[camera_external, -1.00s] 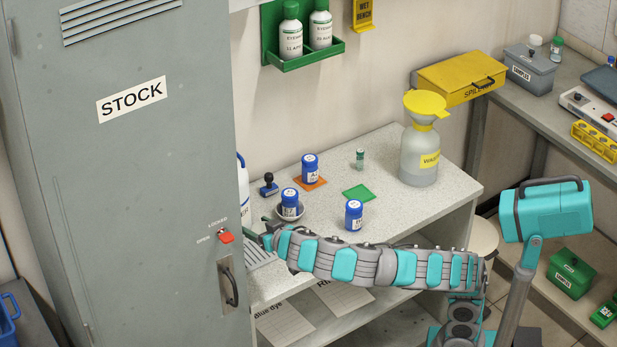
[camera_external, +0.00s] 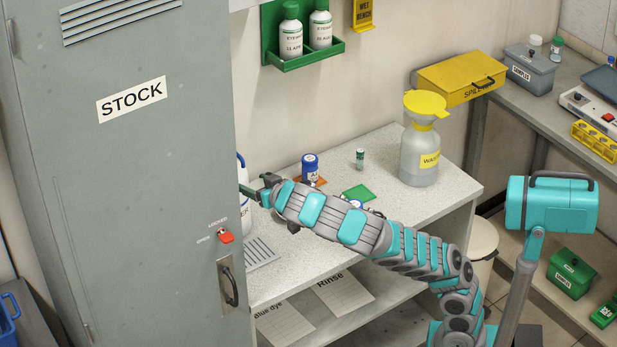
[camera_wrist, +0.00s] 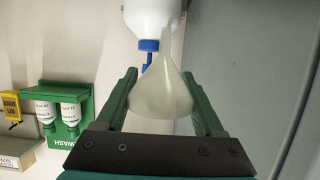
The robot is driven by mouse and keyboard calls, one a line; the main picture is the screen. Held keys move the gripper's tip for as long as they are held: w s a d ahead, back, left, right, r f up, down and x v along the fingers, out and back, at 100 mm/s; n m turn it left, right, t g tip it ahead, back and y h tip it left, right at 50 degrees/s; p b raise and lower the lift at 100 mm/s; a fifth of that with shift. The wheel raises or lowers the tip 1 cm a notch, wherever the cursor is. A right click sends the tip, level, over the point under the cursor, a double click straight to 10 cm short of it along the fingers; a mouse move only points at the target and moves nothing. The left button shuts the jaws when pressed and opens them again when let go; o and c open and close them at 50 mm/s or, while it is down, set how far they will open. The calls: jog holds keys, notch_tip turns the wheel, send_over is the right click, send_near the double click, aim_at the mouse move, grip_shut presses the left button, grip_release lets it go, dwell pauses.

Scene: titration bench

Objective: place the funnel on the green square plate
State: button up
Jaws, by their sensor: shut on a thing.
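My gripper (camera_wrist: 158,84) is shut on a pale translucent funnel (camera_wrist: 162,94), which sits between its green fingers in the wrist view. In the external view my gripper (camera_external: 247,188) is raised at the left end of the bench, beside the grey cabinet; the funnel cannot be made out there. The green square plate (camera_external: 357,192) lies flat on the bench to the right of my gripper.
A blue-capped jar (camera_external: 310,165) stands on an orange plate, and a small vial (camera_external: 360,158) stands behind the green plate. A waste bottle (camera_external: 420,155) with a yellow funnel stands right. The STOCK cabinet (camera_external: 130,200) bounds the left.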

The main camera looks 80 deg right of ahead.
jog(key=shift+r+p, duration=0.35)
jog(key=shift+r, duration=0.7)
